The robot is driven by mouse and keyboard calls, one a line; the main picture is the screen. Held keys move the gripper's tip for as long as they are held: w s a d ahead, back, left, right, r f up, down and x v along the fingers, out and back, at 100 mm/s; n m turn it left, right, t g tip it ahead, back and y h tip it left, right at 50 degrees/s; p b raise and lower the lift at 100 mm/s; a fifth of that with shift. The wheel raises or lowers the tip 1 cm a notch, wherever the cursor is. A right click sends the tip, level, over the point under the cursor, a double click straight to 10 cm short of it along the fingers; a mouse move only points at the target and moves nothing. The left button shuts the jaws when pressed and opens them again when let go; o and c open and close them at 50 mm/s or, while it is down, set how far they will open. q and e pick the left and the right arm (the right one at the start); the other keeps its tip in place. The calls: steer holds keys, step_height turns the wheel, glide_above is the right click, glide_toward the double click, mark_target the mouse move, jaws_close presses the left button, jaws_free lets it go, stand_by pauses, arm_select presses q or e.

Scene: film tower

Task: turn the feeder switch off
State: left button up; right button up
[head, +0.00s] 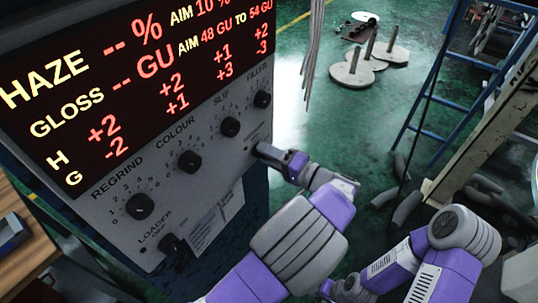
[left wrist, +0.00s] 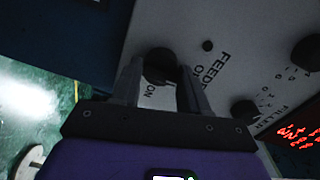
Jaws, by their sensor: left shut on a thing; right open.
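The feeder switch (left wrist: 160,63) is a dark round knob on the grey control panel, seen in the left wrist view between my two fingers. The printed word FEEDER shows partly beside it, with ON lettering near the knob. My left gripper (head: 264,152) reaches the panel's lower right edge in the head view and is shut on the switch. In the head view the hand hides the knob, and its exact pointing direction is hard to tell. Part of my right arm (head: 465,232) shows at the lower right, but its fingers are not visible.
The panel carries other knobs, regrind (head: 140,206), colour (head: 190,161), slip (head: 230,127) and filler (head: 262,99), with a loader switch (head: 172,243) below. A lit display (head: 120,80) is above.

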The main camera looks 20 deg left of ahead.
arm_select(q)
steer(key=shift+r, duration=0.1)
steer(key=o, duration=1)
steer(key=shift+d, duration=0.1)
steer(key=p+v, duration=0.1)
steer(key=v, duration=0.6)
steer(key=shift+d+p, duration=0.2)
steer(key=shift+p, duration=0.1)
steer(key=shift+s, duration=0.1)
